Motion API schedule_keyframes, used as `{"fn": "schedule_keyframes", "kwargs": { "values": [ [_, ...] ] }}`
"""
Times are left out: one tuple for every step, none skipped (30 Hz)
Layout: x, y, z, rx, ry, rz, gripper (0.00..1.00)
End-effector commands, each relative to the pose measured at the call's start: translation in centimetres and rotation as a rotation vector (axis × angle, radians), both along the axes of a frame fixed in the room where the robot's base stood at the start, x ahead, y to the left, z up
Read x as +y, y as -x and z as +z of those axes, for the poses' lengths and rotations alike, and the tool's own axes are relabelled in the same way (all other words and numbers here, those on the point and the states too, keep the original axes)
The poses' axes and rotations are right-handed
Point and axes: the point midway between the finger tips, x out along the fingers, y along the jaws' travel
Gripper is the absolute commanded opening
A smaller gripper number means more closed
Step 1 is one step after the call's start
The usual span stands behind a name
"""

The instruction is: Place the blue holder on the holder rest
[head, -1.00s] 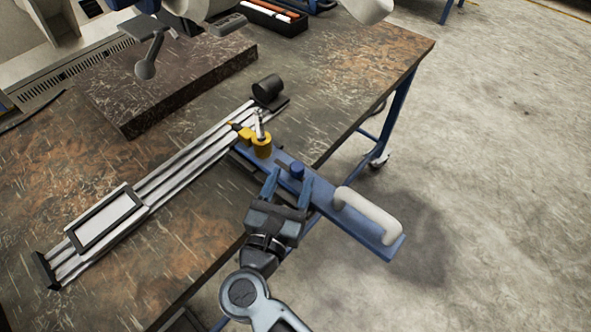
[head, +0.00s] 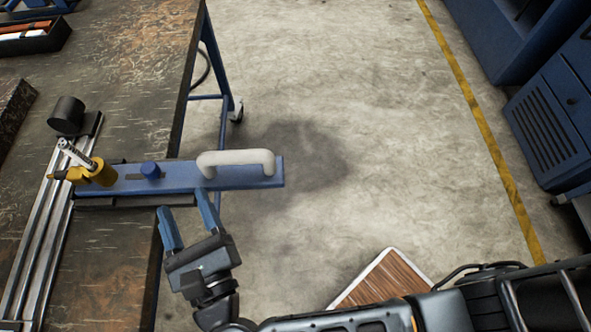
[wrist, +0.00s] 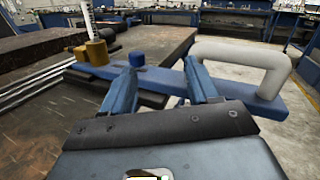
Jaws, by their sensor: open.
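The blue holder (head: 215,181) is a long flat blue bar with a white loop handle (head: 236,158) and a blue knob (head: 152,170). Its left part is over the table and its handle end juts out past the table edge. A dark strip (head: 135,201) shows under its near side; I cannot tell whether this is the holder rest. My gripper (head: 184,203) is open and empty at the near side of the bar, between knob and handle. In the wrist view the holder (wrist: 168,81) lies beyond the open fingers (wrist: 160,82).
A yellow clamp (head: 97,174) with a metal lever stands at the holder's left end, by a silver rail (head: 40,230) with a black cylinder (head: 67,114). The table edge runs under the holder. Open floor (head: 350,120) lies right; a wood-topped item (head: 385,280) is low at front.

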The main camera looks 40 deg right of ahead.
Motion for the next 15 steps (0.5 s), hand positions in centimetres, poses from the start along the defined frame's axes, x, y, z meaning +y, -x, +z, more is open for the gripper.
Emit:
{"fn": "schedule_keyframes", "kwargs": {
  "values": [
    [-2.8, 0.6, 0.2, -0.01, 0.109, -0.012, 0.6],
    [-4.2, 1.0, 0.5, -0.019, 0.184, -0.016, 0.6],
    [-6.0, 1.6, 1.0, -0.028, 0.293, -0.02, 0.6],
    [-7.3, 2.2, 1.4, -0.033, 0.378, -0.025, 0.6],
    [-8.5, 2.8, 1.9, -0.037, 0.463, -0.029, 0.6],
    [-10.0, 3.7, 2.4, -0.038, 0.578, -0.037, 0.6],
    [-11.1, 4.4, 2.9, -0.038, 0.665, -0.043, 0.6],
    [-12.0, 5.1, 3.3, -0.035, 0.751, -0.048, 0.6],
    [-13.1, 6.1, 3.8, -0.028, 0.869, -0.054, 0.6],
    [-13.9, 6.9, 4.1, -0.02, 0.957, -0.058, 0.6],
    [-14.6, 7.8, 4.5, -0.013, 1.046, -0.062, 0.6],
    [-15.4, 8.9, 4.9, 0.002, 1.166, -0.067, 0.6],
    [-16.0, 9.7, 5.2, 0.015, 1.258, -0.07, 0.6],
    [-16.6, 10.6, 5.5, 0.03, 1.35, -0.071, 0.6],
    [-17.2, 11.8, 5.9, 0.052, 1.476, -0.072, 0.6]
  ]
}}
